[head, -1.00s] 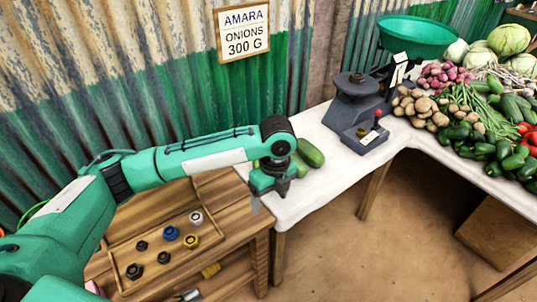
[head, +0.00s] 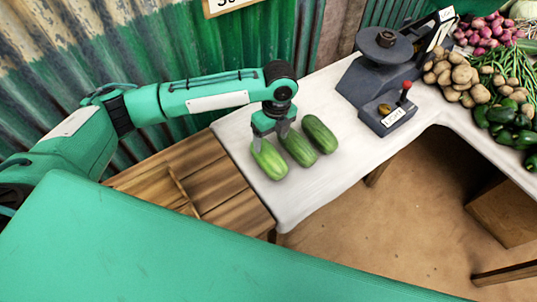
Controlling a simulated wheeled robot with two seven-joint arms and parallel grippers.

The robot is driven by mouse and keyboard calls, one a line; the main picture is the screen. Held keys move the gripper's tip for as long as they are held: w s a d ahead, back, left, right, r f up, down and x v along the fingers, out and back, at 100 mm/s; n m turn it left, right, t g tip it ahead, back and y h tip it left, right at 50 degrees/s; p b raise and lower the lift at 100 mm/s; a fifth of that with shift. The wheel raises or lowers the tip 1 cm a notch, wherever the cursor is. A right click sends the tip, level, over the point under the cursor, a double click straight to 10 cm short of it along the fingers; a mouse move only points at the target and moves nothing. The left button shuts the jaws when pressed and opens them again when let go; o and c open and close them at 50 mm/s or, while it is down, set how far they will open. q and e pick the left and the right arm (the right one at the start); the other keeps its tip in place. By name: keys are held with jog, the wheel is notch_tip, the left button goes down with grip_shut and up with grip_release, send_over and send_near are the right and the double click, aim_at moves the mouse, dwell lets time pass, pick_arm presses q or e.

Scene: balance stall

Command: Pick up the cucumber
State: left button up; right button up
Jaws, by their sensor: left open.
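Three green cucumbers lie side by side on the white-covered table (head: 325,180). The left, lighter cucumber (head: 269,161) lies just under my left gripper (head: 272,143). The middle cucumber (head: 299,150) is right beside the gripper, and the right, darker cucumber (head: 320,134) lies a little farther right. My left gripper points down and is open, with its fingers over the left and middle cucumbers. I cannot tell whether a finger touches either one. My right gripper is not in view; a large green arm link of mine covers the lower left.
A dark grey scale (head: 385,70) stands to the right of the cucumbers. Potatoes (head: 460,78), red onions (head: 490,32) and dark green peppers (head: 505,125) are heaped beyond it. A wooden table (head: 190,170) adjoins at left. The cloth in front of the cucumbers is clear.

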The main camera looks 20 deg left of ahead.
aim_at(268, 151)
pick_arm(q)
jog(key=shift+f, duration=0.75)
jog(key=shift+a+f, duration=0.1)
jog(key=shift+f, duration=0.45)
jog(key=shift+s+f, duration=0.15)
jog(key=shift+f, duration=0.2)
jog(key=f, duration=0.3)
jog(key=shift+s+a+f+p, duration=0.25)
jog(key=shift+f+p, duration=0.05)
jog(key=shift+f, duration=0.35)
jog(key=shift+c, duration=0.2)
pick_arm(e)
jog(key=shift+w+r, duration=0.1)
jog(key=shift+w, duration=0.2)
pick_arm(q)
jog(key=c, duration=0.7)
jog(key=shift+r, duration=0.1)
jog(key=shift+c, duration=0.8)
pick_arm(e)
jog(key=shift+w+a, duration=0.15)
jog(key=shift+a, duration=0.05)
